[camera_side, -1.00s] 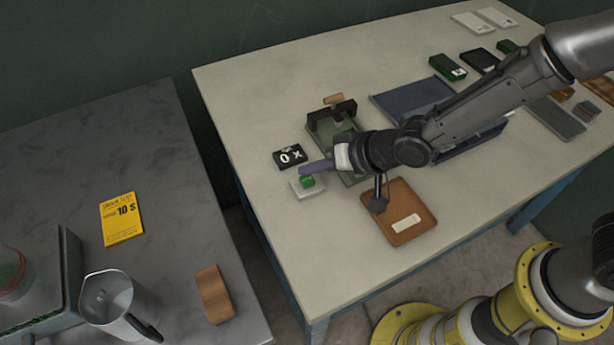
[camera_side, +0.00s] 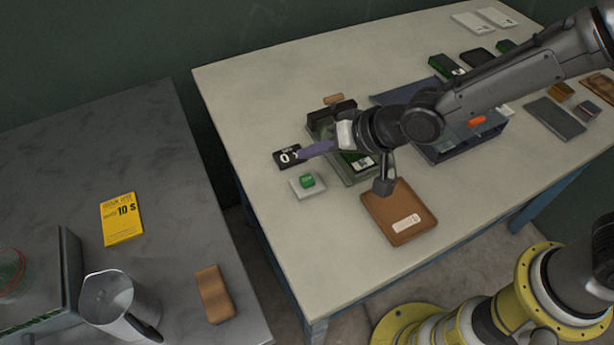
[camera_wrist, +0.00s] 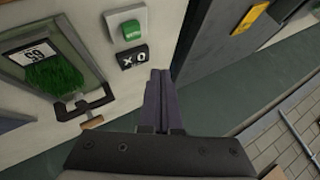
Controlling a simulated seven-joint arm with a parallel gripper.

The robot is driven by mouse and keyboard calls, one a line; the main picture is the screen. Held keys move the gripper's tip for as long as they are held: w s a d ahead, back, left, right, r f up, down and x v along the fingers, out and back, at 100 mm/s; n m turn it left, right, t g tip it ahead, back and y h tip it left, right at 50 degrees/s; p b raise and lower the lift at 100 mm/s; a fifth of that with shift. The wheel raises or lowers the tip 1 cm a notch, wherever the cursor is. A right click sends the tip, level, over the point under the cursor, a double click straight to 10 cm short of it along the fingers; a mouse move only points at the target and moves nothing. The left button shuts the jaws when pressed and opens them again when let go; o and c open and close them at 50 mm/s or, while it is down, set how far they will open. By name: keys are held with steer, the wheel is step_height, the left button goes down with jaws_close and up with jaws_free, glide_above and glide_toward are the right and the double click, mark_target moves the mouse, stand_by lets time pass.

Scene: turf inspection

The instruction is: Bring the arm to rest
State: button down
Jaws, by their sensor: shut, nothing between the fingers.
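My gripper (camera_side: 303,152) is shut with nothing between its fingers. In the side view it hangs above the light table (camera_side: 260,90), its purple fingertips in front of the black "OX" sign (camera_side: 286,157). In the wrist view the closed fingers (camera_wrist: 157,100) point up the picture, just right of the black sign (camera_wrist: 132,57). My arm comes in from the right and hides part of the clamp fixture (camera_side: 352,172) beneath it.
A green button on a white base (camera_side: 308,189) stands beside the sign. The brown tray (camera_side: 375,215) lies at the table's front. A blue rack (camera_side: 440,156), green boxes (camera_side: 446,65) and a grey plate (camera_side: 553,120) lie right. The grey bench at left holds a metal jug (camera_side: 118,305).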

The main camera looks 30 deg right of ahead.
stand_by(0.3)
steer(key=shift+w+d, duration=0.15)
steer(key=shift+d, duration=0.05)
steer(key=w+d+r+m+t+h, duration=0.1)
steer(key=w+d+r+m+t, duration=0.15)
steer(key=d+r, duration=0.95)
steer(key=s+d+r+t+h, duration=0.1)
steer(key=s+d+r+h, duration=0.1)
steer(key=s+d+r, duration=0.35)
steer(key=s+d+r+h, duration=0.1)
steer(key=s+d+r, duration=0.1)
steer(key=s+d, duration=0.6)
steer(key=s+d+f+n+g, duration=0.1)
steer(key=s+f+n+g, duration=0.1)
steer(key=s, duration=0.4)
steer(key=s+d+f+n+g+h, duration=0.1)
steer(key=s+d+f+n+g, duration=0.1)
steer(key=s+f, duration=0.3)
steer(key=shift+s+f+g, duration=0.15)
steer(key=shift+s+g, duration=0.5)
steer(key=shift+s, duration=0.15)
